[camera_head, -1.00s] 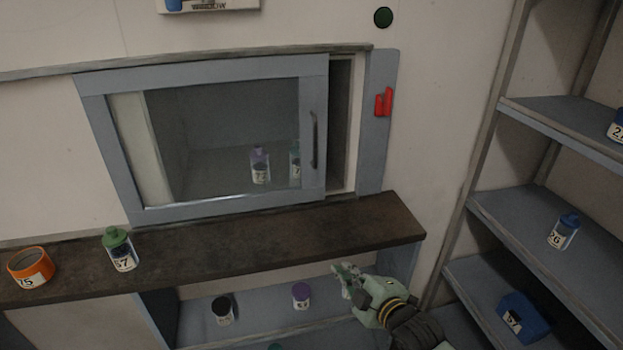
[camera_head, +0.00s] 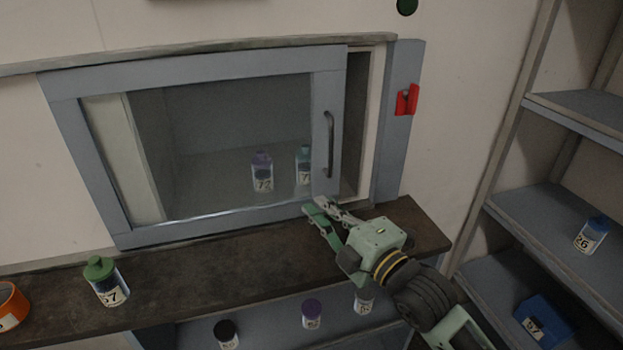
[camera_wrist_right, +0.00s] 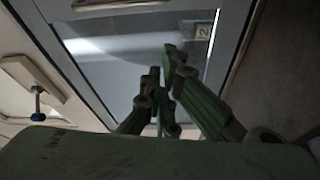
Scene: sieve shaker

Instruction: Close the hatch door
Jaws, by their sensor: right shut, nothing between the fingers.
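The hatch door (camera_head: 328,95) is a blue-grey sliding frame with a glass pane. It stands slightly open, with a narrow dark gap at its right, beside the jamb (camera_head: 400,140) with a red latch (camera_head: 406,100). A dark vertical handle (camera_head: 329,144) is on the door's right stile. My right gripper (camera_head: 316,207) is shut and empty, just below the handle and in front of the door's lower right corner. In the right wrist view its fingers (camera_wrist_right: 165,80) point toward the glass and frame (camera_wrist_right: 235,40). I cannot tell whether they touch. My left gripper is not in view.
A dark ledge (camera_head: 220,250) runs below the hatch, with a green-capped bottle (camera_head: 106,285) and an orange jar (camera_head: 10,306) at its left. Two bottles (camera_head: 262,172) stand behind the glass. Shelves (camera_head: 560,225) with containers stand at the right.

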